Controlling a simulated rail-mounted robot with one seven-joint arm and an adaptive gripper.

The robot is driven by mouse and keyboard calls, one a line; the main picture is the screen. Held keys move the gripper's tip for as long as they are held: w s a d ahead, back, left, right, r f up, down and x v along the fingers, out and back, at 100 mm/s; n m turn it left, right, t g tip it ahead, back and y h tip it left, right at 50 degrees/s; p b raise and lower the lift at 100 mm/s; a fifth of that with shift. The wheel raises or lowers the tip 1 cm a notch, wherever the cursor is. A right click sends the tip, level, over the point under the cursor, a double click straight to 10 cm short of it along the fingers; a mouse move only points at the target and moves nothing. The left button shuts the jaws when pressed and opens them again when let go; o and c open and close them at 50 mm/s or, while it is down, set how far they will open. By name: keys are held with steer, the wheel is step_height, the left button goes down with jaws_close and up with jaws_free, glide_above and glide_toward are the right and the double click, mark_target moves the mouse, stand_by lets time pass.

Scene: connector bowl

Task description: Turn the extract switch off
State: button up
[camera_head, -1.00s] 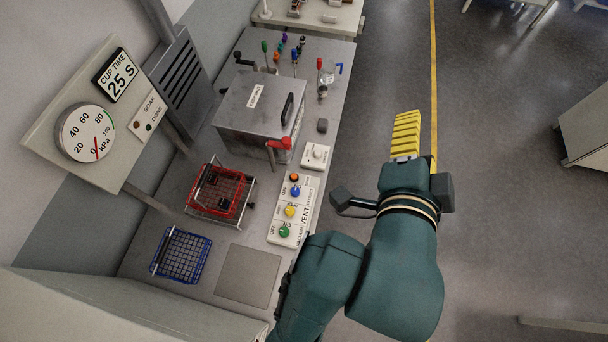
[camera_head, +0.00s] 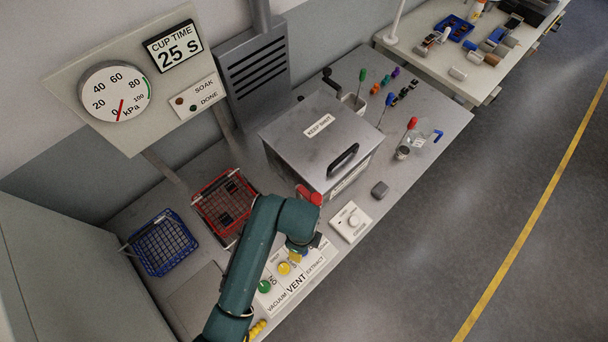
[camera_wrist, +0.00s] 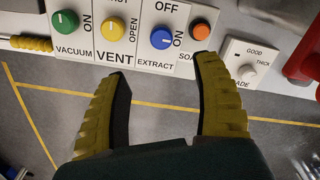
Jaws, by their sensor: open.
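The extract switch is a blue knob (camera_wrist: 162,37) on a white panel in the wrist view, with OFF above it and ON to its right. Its pale pointer mark looks turned toward ON, though it is small. My gripper (camera_wrist: 162,66) is open and empty, its two yellow fingers reaching up just below the EXTRACT label, one on either side. I cannot tell whether they touch the panel.
Beside it are the yellow VENT knob (camera_wrist: 112,28), the green VACUUM knob (camera_wrist: 65,22) and an orange button (camera_wrist: 201,31). A white dial box (camera_head: 350,222) and a red handle (camera_head: 308,194) by the grey chamber (camera_head: 318,140) stand close. Red (camera_head: 224,200) and blue (camera_head: 163,246) baskets lie left.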

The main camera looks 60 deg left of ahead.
step_height(320, 180, down, 14)
steer(key=shift+w+r+b, duration=0.1)
steer(key=shift+r+b, duration=0.15)
steer(key=shift+b, duration=0.35)
steer(key=c, duration=1.2)
